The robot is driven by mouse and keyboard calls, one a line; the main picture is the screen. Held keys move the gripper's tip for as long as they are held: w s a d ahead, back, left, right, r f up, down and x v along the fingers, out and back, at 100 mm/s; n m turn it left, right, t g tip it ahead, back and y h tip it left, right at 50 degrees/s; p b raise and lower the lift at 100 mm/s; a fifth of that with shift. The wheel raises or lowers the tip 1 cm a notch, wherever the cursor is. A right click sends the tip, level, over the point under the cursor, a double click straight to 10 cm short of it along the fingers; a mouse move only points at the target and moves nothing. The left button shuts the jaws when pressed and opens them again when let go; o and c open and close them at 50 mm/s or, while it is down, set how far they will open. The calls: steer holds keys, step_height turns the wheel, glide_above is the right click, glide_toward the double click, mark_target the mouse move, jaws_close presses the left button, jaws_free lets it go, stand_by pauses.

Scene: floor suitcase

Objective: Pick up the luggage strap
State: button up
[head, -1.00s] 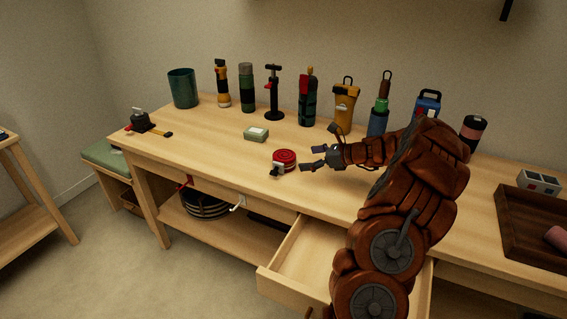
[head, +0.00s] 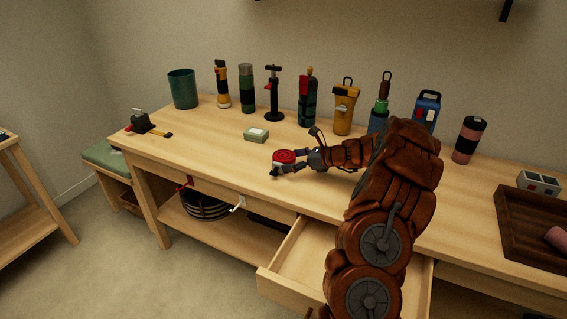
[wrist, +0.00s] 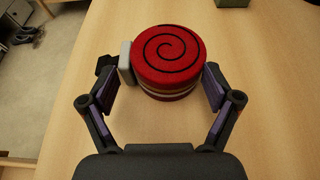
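The luggage strap appears to be the red rolled strap with a black spiral on top and a pale grey buckle on its left side. It lies flat on the workbench in the head view (head: 284,156) and large in the wrist view (wrist: 168,50). My gripper (head: 291,162) is low over the bench, its fingers on both sides of the roll. In the wrist view my gripper (wrist: 160,82) is spread, the left fingertip beside the buckle and the right fingertip beside the roll's edge. Any contact is too close to tell.
A soap-like green and white box (head: 256,135) sits behind the strap. A black strap tool (head: 142,122) lies far left. A drawer (head: 296,262) is pulled open in front. A dark tray (head: 510,215) is at right.

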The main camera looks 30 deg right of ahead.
steer(key=c, duration=0.6)
steer(key=shift+r, duration=0.1)
steer(key=shift+c, duration=0.3)
steer(key=shift+r, duration=0.95)
steer(key=c, duration=0.8)
step_height(320, 180, up, 8)
steer(key=shift+f, duration=0.1)
jaws_close()
jaws_free()
steer(key=o, duration=1.5)
steer(key=shift+c, duration=0.2)
